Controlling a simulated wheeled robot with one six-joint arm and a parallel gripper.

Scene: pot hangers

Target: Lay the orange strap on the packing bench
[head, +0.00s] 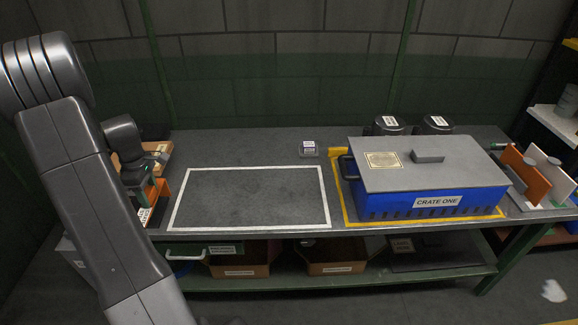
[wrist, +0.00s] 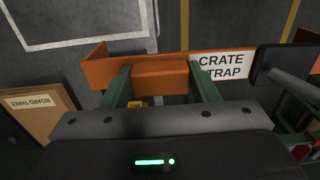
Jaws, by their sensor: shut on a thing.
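My gripper (wrist: 160,84) has its green fingers shut on the orange strap (wrist: 160,70), a stiff-looking piece with upturned ends. In the head view my gripper (head: 150,192) is over the left end of the packing bench (head: 350,131). The strap (head: 161,190) shows there as an orange patch, partly hidden by my arm. I cannot tell whether it touches anything below. The bench has a bare white-outlined rectangle (head: 250,197) to the right of the gripper.
Blue CRATE ONE (head: 383,204), with a grey lid (head: 443,173), stands inside a yellow outline. Two dark canisters (head: 388,124) stand behind it. A small labelled item (head: 309,148) lies near the back. Upright boards (head: 527,172) stand at the right end. Boxes (head: 238,265) sit on the shelf below.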

